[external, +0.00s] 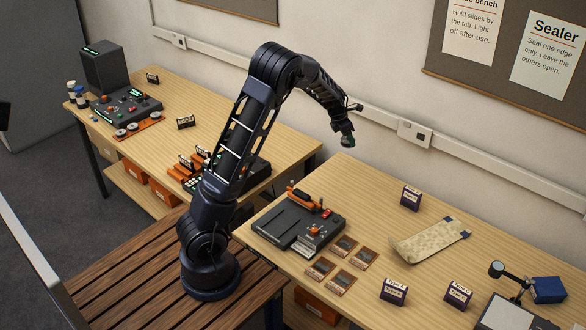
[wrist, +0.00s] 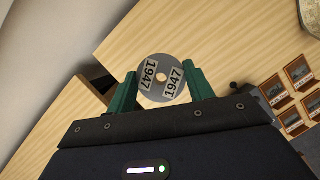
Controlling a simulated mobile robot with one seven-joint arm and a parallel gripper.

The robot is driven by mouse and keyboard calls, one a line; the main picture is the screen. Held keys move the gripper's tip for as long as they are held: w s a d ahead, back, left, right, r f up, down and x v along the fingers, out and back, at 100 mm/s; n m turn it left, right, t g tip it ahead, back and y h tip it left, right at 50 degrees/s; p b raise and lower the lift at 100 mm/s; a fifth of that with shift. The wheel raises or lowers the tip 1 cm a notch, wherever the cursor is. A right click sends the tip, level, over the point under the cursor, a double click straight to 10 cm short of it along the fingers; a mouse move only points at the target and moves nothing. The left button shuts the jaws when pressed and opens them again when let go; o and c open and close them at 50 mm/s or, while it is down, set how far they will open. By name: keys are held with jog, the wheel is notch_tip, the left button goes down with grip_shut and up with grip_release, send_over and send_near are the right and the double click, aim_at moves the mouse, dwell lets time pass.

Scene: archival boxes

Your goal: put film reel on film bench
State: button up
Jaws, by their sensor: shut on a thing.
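In the external view my gripper (external: 347,140) is raised above the back of the right table, near the wall; the reel is hard to make out there. No label in view clearly names the film bench. The left wooden bench (external: 245,128) carries dark equipment (external: 125,107) and an orange rack with several round discs (external: 138,128).
The right table (external: 345,185) holds a dark sealer-like machine (external: 292,225), several brown slides (external: 345,246), small labelled boxes (external: 411,197), a beige sleeve (external: 430,240) and a lamp (external: 497,270). A gap separates the two tables. Small dark label stands (external: 186,122) are on the left bench.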

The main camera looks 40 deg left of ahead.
jog(key=w+a+n+y, duration=0.1)
jog(key=w+a+n, duration=0.15)
jog(key=a, duration=0.85)
jog(key=w+a+n+y, duration=0.1)
jog(key=w+a+n, duration=0.15)
jog(key=a, duration=0.95)
jog(key=n+g+y, duration=0.1)
jog(key=n+y, duration=0.3)
jog(key=n, duration=0.7)
send_over(194, 130)
jog(key=d, duration=0.1)
jog(key=f, duration=1.4)
jog(key=s+f, duration=0.1)
jog(key=f, duration=0.5)
jog(key=shift+f, duration=0.25)
jog(key=shift+f, duration=0.15)
jog(key=o, duration=0.8)
jog(key=shift+c, duration=0.2)
jog(key=shift+o, duration=1.1)
